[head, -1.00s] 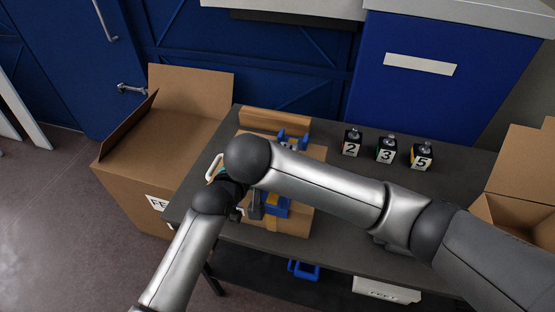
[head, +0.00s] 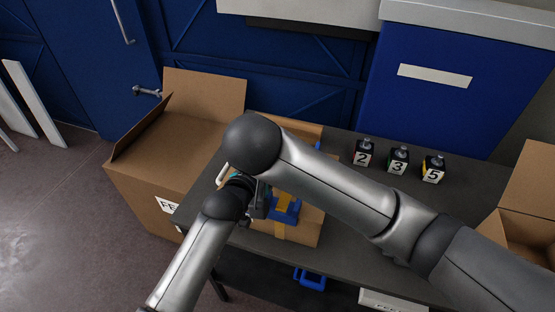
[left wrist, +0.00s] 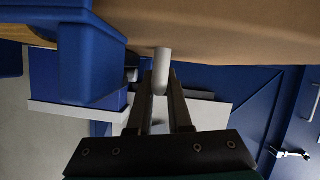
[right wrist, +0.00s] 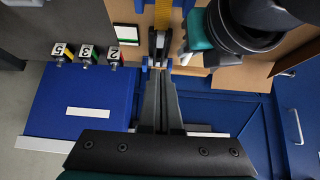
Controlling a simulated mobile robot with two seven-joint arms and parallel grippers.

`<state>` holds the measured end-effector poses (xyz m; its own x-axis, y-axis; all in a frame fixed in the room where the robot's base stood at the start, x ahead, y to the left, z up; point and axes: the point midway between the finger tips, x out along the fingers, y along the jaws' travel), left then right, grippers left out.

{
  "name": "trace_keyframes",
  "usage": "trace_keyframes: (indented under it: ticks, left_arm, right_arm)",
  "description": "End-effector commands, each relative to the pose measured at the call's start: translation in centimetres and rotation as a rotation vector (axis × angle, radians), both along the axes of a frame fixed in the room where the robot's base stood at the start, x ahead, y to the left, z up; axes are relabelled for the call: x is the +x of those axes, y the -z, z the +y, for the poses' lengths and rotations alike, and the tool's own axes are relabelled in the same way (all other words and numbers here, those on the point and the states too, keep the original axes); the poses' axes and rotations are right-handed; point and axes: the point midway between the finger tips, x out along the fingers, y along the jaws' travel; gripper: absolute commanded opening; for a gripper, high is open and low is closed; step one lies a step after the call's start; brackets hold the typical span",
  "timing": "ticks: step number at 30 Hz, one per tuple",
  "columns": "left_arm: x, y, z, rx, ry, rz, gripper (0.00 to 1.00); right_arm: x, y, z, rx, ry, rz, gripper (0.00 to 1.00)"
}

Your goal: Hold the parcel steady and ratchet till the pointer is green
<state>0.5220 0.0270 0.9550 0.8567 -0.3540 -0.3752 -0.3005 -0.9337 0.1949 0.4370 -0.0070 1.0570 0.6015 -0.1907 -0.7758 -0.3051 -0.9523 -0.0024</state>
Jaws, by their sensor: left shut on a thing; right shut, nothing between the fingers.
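In the left wrist view my left gripper (left wrist: 161,88) is shut on a pale, rod-like handle (left wrist: 162,56) beside the brown cardboard. In the right wrist view my right gripper (right wrist: 159,48) is shut and empty, its tips between small blue parts (right wrist: 145,64) near the yellow strap (right wrist: 162,14). My right arm hides its fingers and part of the parcel in the head view. I cannot make out the pointer.
Dark blocks numbered 2 (head: 363,154), 3 (head: 398,160) and 5 (head: 433,169) stand on the table (head: 350,240) behind my right arm. Open cardboard boxes stand at left (head: 150,190) and right (head: 525,225). My left wrist (right wrist: 250,25) is close beside my right gripper.

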Motion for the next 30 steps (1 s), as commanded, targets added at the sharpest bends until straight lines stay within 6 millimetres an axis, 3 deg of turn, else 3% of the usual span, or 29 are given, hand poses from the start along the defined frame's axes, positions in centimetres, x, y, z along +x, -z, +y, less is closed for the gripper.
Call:
trace_keyframes:
  ticks: [8, 16, 21, 30]
  left_arm:
    - [0.0, 0.1, 0.0, 0.001, 0.000, 0.002, 0.00]
    - [0.0, 0.1, 0.0, 0.001, 0.000, 0.002, 0.00]
    - [0.0, 0.1, 0.0, 0.001, 0.000, 0.002, 0.00]
    - [0.0, 0.1, 0.0, 0.001, -0.001, 0.002, 0.00]
  right_arm:
    - [-0.4, -1.4, 0.9, 0.010, -0.020, -0.018, 0.00]
    - [-1.4, -1.8, 0.2, -0.007, 0.004, -0.006, 0.00]
    - [-3.4, -3.9, 1.1, -0.002, -0.001, -0.008, 0.00]
    - [-4.6, -5.0, 1.5, 0.000, -0.001, -0.004, 0.00]
